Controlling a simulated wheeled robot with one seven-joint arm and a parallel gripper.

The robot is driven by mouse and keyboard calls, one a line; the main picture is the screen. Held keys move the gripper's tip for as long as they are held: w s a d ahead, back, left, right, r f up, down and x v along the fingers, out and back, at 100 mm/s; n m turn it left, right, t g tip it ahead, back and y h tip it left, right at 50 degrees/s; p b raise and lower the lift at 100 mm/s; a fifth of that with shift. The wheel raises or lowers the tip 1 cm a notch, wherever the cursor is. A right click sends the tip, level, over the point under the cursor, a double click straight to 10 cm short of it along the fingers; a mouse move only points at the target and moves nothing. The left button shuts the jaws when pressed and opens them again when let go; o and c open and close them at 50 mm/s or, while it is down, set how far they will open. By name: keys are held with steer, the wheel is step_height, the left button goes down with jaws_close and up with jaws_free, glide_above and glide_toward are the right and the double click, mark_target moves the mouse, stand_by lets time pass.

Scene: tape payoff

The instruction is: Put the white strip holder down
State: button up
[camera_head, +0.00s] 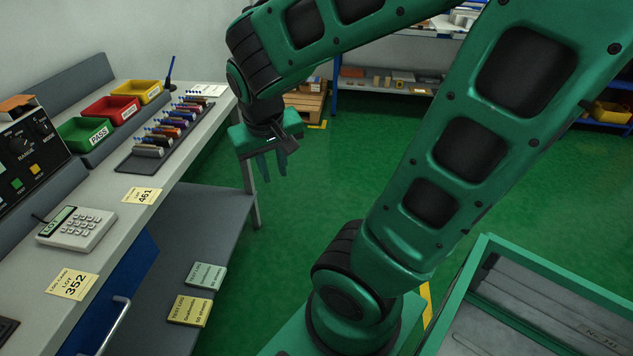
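My gripper (273,168) hangs over the green floor, just right of the workbench's far end. Its two green fingers point down with a gap between them, and I see nothing held there. A dark tray (130,165) on the bench bears a row of several small holders in different colours, with blue tips. No other white holder shows clearly. My gripper is apart from the tray, to its right.
The bench (105,252) also bears a calculator (77,228), yellow lot cards and a control box (32,150). Green (84,134), red (111,109) and yellow (138,91) bins stand along its back. A lower shelf (200,240) holds test-log books. Open floor lies right of the bench.

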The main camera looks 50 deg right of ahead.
steer(key=s+d+r+m+g+y, duration=0.1)
steer(key=s+d+g+y, duration=0.1)
steer(key=s, duration=1)
steer(key=shift+s+d+r+m+y, duration=0.15)
steer(key=shift+s+r+m+y, duration=0.05)
steer(key=shift+s+m+y, duration=0.2)
steer(key=shift+w, duration=0.1)
steer(key=shift+w+f+g, duration=0.25)
steer(key=shift+w+g, duration=0.05)
steer(key=shift+w, duration=0.35)
